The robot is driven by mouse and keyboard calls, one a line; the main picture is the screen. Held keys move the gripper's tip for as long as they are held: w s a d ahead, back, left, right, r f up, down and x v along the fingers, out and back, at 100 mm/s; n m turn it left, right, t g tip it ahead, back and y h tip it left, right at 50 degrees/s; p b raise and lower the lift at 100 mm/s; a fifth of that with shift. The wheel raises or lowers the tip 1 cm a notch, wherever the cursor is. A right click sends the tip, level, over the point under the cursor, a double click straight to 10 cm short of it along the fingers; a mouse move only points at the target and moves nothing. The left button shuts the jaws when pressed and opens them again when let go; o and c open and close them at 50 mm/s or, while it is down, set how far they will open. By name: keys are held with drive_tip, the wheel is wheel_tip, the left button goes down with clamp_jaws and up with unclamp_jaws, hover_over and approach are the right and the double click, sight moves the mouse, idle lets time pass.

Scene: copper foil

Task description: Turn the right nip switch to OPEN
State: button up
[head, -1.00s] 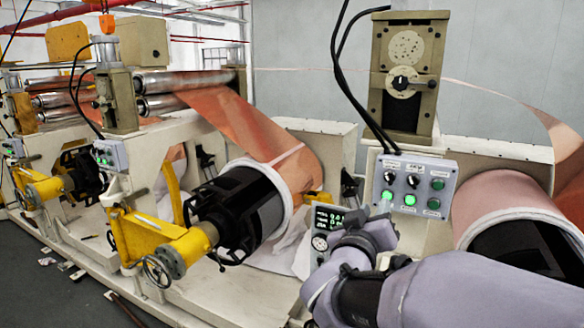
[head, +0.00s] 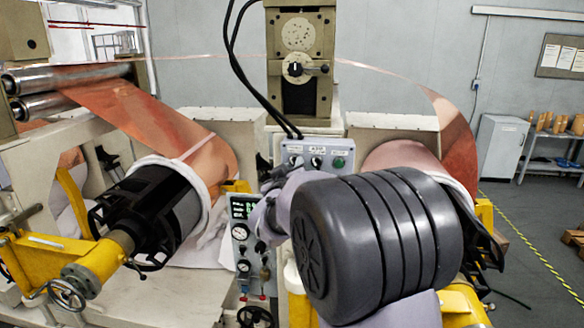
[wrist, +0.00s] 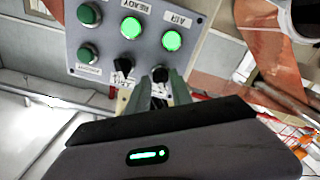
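The grey control box (head: 318,149) stands below the beige column in the head view. Its top row has a left black knob (head: 296,161), a right black knob (head: 316,162) and a green button (head: 338,162). My arm hides its lower row. The wrist view shows the box upside down, with the right knob (wrist: 123,66) on the left and the left knob (wrist: 161,75) beside it. My gripper (wrist: 160,84) has its fingers slightly apart, with the left knob's end showing between or just beyond the tips. Contact cannot be told. The knob labels are unreadable.
Lit green buttons READY (wrist: 131,27) and AIR (wrist: 172,40) sit close to the knobs. A gauge panel (head: 241,235) stands below left of the box. Copper rolls flank it, one on the left (head: 210,165) and one on the right (head: 400,157). Black cables hang above the box.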

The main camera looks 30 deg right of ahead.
clamp_jaws()
drive_tip(key=shift+f+m+b, duration=0.15)
drive_tip(key=shift+m+b, duration=0.15)
drive_tip(key=shift+b, duration=0.2)
drive_tip(key=m+b, duration=0.9)
drive_tip(key=m, duration=0.2)
drive_tip(key=shift+b, duration=0.4)
drive_tip(key=shift+m, duration=0.3)
drive_tip(key=shift+o, duration=1.1)
unclamp_jaws()
